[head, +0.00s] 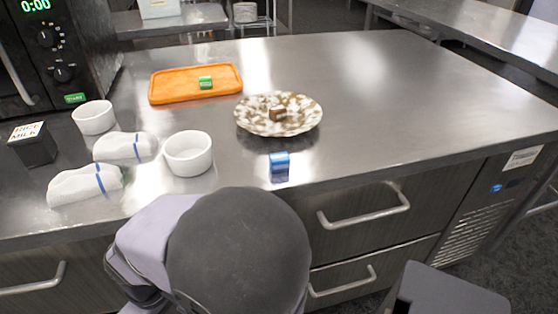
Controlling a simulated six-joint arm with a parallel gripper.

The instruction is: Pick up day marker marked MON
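A small blue block (279,162), perhaps a day marker, stands near the front edge of the steel counter. A small green block (206,83) with pale lettering sits on an orange tray (165,90). Their lettering is too small to read, so I cannot tell which is marked MON. A small brown piece (277,114) lies on a brown-and-white patterned plate (250,123) behind the blue block. My arm shows at the bottom, in front of the counter, but my gripper is not in view.
Two white bowls, one at the left (93,118) and one in the middle (188,154), stand near two rolled white towels (85,184) with blue bands. A dark rice milk carton (35,148) and a microwave (50,55) are at the left. The counter's right side is clear.

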